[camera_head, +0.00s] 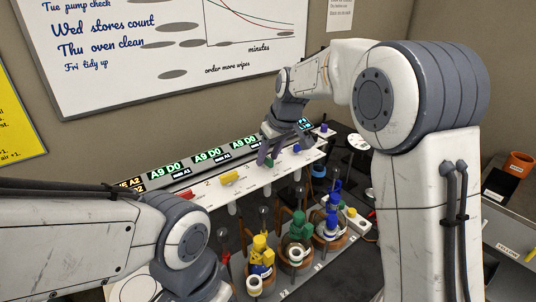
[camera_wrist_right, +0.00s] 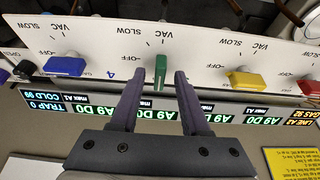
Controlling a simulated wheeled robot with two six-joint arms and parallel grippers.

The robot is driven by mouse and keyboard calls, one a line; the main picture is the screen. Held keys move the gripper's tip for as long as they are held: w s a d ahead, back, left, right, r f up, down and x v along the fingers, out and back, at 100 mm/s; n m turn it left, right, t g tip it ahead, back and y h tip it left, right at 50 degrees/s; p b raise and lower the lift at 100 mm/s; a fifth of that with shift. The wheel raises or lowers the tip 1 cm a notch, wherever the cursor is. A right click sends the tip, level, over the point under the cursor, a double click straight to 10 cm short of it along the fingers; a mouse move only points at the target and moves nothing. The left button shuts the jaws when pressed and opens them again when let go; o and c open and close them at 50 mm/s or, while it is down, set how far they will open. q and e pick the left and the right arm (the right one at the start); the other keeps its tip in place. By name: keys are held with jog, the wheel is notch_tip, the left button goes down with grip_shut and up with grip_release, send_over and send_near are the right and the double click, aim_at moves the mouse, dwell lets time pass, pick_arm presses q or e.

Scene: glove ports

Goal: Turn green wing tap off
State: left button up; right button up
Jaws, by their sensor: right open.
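The green wing tap (camera_wrist_right: 160,72) is on the white panel in the right wrist view.
A yellow tap (camera_wrist_right: 247,80) and a blue tap (camera_wrist_right: 65,67) flank the green one, their handles roughly sideways. A red tap (camera_wrist_right: 308,87) is farther right. Lit displays (camera_head: 209,156) line the panel's back. Flasks with yellow, green and blue tops (camera_head: 299,226) stand in front of the panel.

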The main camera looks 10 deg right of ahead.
grip_shut()
jog(key=shift+m, duration=0.4)
jog(key=shift+a+r+m+h+p, duration=0.1)
jog(key=shift+m+h+p, duration=0.2)
jog(key=shift+m, duration=0.2)
jog(key=m+h, duration=0.1)
jog(key=m, duration=0.1)
jog(key=shift+m+t, duration=0.3)
jog(key=shift+t, duration=0.1)
jog(key=m, duration=0.2)
jog(key=m+h, duration=0.1)
jog(key=m, duration=0.1)
jog(key=m+h, duration=0.1)
jog(key=m, duration=0.1)
jog(key=shift+a, duration=0.25)
jog(key=m+g+h, duration=0.1)
jog(key=m, duration=0.2)
jog(key=shift+w, duration=0.1)
jog(key=m+g+h+p, duration=0.1)
jog(key=m, duration=0.3)
jog(key=shift+h, duration=0.3)
jog(key=shift+m, duration=0.3)
